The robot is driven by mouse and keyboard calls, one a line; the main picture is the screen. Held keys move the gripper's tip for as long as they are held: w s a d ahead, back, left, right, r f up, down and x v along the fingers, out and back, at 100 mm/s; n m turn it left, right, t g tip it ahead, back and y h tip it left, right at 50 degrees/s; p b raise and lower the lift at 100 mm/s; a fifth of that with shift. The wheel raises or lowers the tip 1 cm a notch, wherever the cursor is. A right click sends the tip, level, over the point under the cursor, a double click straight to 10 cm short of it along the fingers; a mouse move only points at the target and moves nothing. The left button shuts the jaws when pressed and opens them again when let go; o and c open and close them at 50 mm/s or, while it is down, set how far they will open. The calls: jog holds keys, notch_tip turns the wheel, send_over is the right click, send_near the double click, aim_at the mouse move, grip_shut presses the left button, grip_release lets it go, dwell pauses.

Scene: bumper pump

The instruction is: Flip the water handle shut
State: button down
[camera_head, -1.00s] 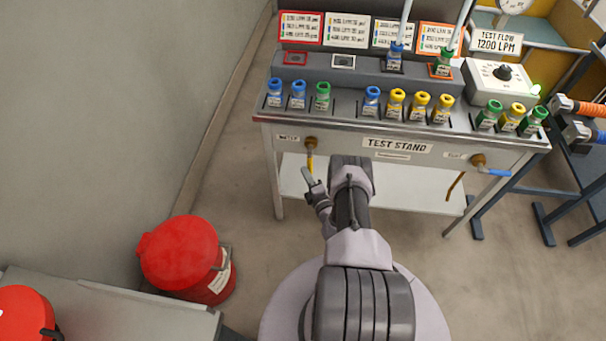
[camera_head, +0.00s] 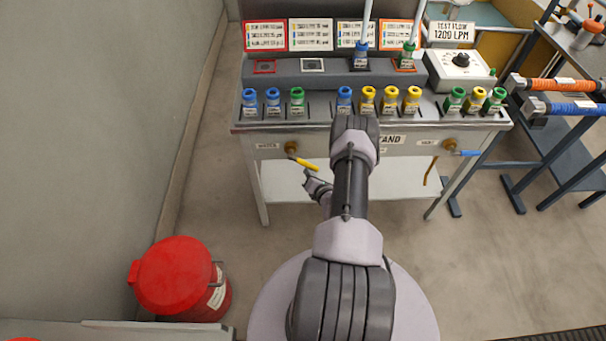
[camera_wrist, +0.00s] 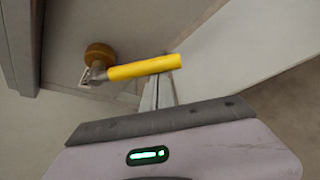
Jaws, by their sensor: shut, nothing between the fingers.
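My gripper (camera_head: 307,174) is shut and empty, just below the handle. In the wrist view its fingertips (camera_wrist: 158,84) meet the handle's underside, close to its free end; I cannot tell whether they touch.
The test stand (camera_head: 400,140) carries rows of coloured fittings. A second valve with a blue handle (camera_head: 466,153) sits at its right front. A red drum (camera_head: 178,280) stands on the floor at lower left.

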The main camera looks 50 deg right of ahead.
aim_at(312, 166)
jog(key=r, duration=0.1)
jog(key=s+d+r+p, duration=0.1)
jog(key=shift+s+d+r, duration=0.1)
jog(key=shift+r, duration=0.2)
jog(key=shift+s+d+r+n+g+p, duration=0.2)
jog(key=shift+r+n+g+p, duration=0.15)
jog(key=shift+r+n+g, duration=0.2)
jog(key=shift+s+d+r+p, duration=0.1)
jog(key=shift+r+p, duration=0.3)
jog(key=shift+r, duration=0.5)
jog(key=shift+d+r+h, duration=0.15)
jog(key=shift+r+h, duration=0.15)
jog(key=p+v, duration=0.5)
jog(key=v, duration=1.2)
jog(key=shift+s+a+f, duration=0.25)
jog(key=shift+s+f, duration=0.05)
